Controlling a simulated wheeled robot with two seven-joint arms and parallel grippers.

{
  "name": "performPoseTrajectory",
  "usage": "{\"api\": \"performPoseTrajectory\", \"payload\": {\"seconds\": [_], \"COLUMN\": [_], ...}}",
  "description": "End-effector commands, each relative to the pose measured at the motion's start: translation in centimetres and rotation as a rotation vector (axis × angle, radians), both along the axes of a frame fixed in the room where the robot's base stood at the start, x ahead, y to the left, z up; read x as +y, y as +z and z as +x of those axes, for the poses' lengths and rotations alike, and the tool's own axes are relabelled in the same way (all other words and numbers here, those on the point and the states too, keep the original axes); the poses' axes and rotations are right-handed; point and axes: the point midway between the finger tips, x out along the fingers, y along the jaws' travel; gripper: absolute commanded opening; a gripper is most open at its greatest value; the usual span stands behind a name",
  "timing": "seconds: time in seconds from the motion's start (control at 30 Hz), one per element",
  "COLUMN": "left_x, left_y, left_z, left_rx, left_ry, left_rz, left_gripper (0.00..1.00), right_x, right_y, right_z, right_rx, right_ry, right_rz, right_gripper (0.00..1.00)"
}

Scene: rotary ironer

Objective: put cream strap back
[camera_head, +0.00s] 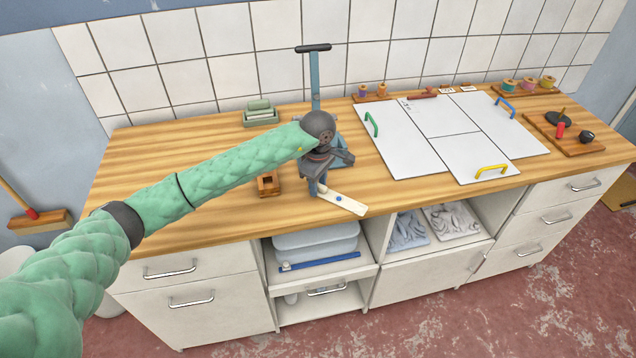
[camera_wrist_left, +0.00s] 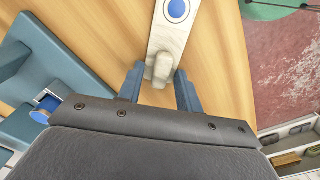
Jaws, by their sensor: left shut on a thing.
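The cream strap (camera_head: 345,203) is a flat pale piece with a blue round dot, at the front edge of the wooden worktop. It also shows in the left wrist view (camera_wrist_left: 172,35), its near end between the fingers. My left gripper (camera_head: 319,187) is shut on that near end, with a blue finger on each side (camera_wrist_left: 160,88). The strap's far part sticks out toward the front right. Whether it touches the worktop I cannot tell. My right gripper is in neither view.
A blue stand with a dark crossbar (camera_head: 314,75) rises just behind my left gripper. A small wooden holder (camera_head: 268,184) stands to its left. White boards with coloured handles (camera_head: 440,135) lie to the right. Below are open shelves with a blue bin (camera_head: 315,240).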

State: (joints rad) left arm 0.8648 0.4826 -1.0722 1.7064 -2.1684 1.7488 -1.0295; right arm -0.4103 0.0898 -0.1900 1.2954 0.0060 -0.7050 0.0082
Motion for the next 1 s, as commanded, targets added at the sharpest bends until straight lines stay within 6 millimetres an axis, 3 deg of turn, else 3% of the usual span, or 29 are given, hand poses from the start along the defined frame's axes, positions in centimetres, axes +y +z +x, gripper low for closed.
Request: {"api": "performPoseTrajectory", "payload": {"seconds": [0.07,0.1,0.2,0.67,0.83,1.0], "left_x": [0.0,0.0,0.0,0.0,0.0,0.0], "left_y": [-0.1,0.0,0.0,0.2,0.8,2.1], "left_z": [0.0,0.0,0.0,0.0,0.1,0.1], "left_rx": [0.000,0.000,0.000,0.000,-0.002,-0.002], "left_ry": [0.000,0.000,0.000,0.000,0.000,-0.001], "left_rz": [0.000,0.000,0.000,0.000,-0.001,-0.001], "left_gripper": [0.10,0.41,0.57,0.57,0.57,0.57], "right_x": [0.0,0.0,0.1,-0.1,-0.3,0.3], "right_y": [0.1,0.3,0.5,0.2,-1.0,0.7], "right_z": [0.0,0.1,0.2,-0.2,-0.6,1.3], "right_rx": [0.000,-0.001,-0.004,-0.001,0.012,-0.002], "right_ry": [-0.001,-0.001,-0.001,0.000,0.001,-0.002], "right_rz": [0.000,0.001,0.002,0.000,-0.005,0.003], "right_gripper": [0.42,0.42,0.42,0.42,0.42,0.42]}}
